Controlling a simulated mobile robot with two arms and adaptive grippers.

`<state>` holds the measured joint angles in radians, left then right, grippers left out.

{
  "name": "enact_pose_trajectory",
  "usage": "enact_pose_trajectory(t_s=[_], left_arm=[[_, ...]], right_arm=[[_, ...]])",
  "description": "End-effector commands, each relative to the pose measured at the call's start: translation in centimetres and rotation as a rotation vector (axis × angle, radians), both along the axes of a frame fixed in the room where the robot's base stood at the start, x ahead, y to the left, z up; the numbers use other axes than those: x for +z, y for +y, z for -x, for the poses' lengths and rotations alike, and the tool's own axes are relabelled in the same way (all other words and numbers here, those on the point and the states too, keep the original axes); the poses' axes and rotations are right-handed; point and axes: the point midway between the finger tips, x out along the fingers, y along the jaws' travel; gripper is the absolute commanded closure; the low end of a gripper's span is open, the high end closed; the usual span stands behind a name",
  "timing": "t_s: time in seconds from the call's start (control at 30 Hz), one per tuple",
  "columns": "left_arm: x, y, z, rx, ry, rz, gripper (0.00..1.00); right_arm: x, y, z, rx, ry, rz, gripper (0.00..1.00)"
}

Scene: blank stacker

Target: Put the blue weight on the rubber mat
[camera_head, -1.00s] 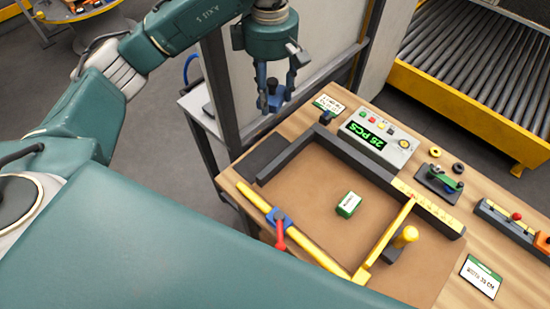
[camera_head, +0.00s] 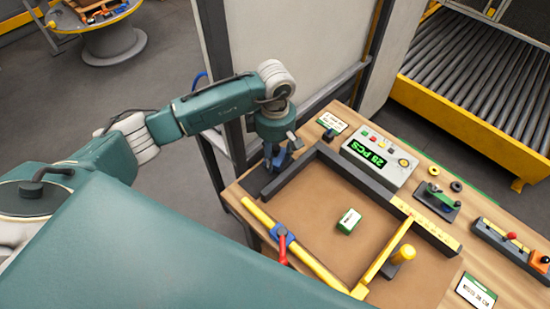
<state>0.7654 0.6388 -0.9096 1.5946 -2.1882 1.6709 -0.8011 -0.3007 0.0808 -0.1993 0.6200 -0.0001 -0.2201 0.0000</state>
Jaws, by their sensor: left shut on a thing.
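My left gripper (camera_head: 276,163) is shut on the blue weight (camera_head: 281,159), which is small and partly hidden by the fingers. The dark rubber mat (camera_head: 257,184) lies at the left back corner of the wooden bench, beside the dark fence. The gripper and weight are right over the mat, low down. I cannot tell whether the weight touches the mat. My right gripper is not in view.
A dark fence (camera_head: 350,176) and yellow bars (camera_head: 322,271) frame a brown work area with a green-and-white box (camera_head: 349,221) in it. A counter box (camera_head: 381,156) stands behind the fence. A frame post and panel stand close behind my left arm.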

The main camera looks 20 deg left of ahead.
Motion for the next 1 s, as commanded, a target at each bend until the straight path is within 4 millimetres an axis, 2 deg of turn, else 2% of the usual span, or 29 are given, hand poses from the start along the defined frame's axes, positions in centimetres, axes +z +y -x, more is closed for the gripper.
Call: enact_pose_trajectory(t_s=[0.2,0.63,0.67,0.7,0.73,1.0], left_arm=[[-2.3,-0.1,-0.1,0.001,-0.002,0.002,1.00],[-3.0,0.0,-0.2,0.000,-0.004,0.001,1.00],[-3.0,0.0,0.0,0.000,0.000,0.000,0.47],[-3.0,0.0,0.0,0.000,0.000,0.000,0.39],[-3.0,0.0,0.0,0.000,0.000,0.000,0.34],[-3.0,0.0,0.0,0.000,0.000,0.000,0.34]], right_arm=[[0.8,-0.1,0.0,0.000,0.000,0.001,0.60],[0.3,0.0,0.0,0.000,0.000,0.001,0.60],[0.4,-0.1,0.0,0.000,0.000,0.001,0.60],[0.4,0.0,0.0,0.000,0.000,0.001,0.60],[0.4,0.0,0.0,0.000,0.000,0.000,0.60],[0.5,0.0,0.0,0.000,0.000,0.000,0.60]])
